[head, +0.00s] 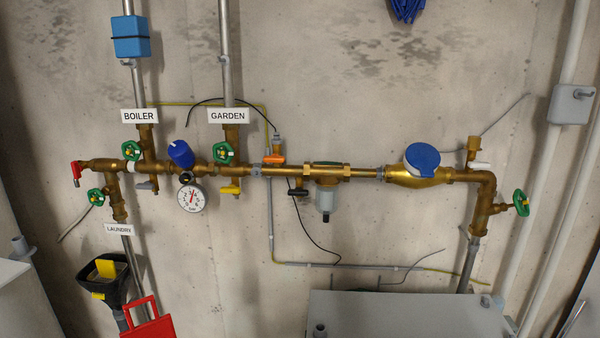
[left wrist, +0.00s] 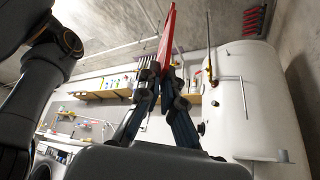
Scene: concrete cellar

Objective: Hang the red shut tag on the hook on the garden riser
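The red tag (head: 156,327) shows at the bottom left of the head view, with an open loop at its top; its lower part is cut off by the frame edge. In the left wrist view the red tag (left wrist: 168,35) is seen nearly edge-on, rising from between the fingertips of my left gripper (left wrist: 165,75), which is shut on it. The head view does not show my left gripper. The garden riser (head: 226,60) is the vertical pipe behind the GARDEN label (head: 228,116), with a green handwheel (head: 223,152) below. I cannot make out its hook. My right gripper is not in view.
The BOILER riser (head: 138,80) stands left of the garden riser. A black funnel (head: 88,268) with yellow parts stands beside the tag. A grey box top (head: 400,315) fills the lower right.

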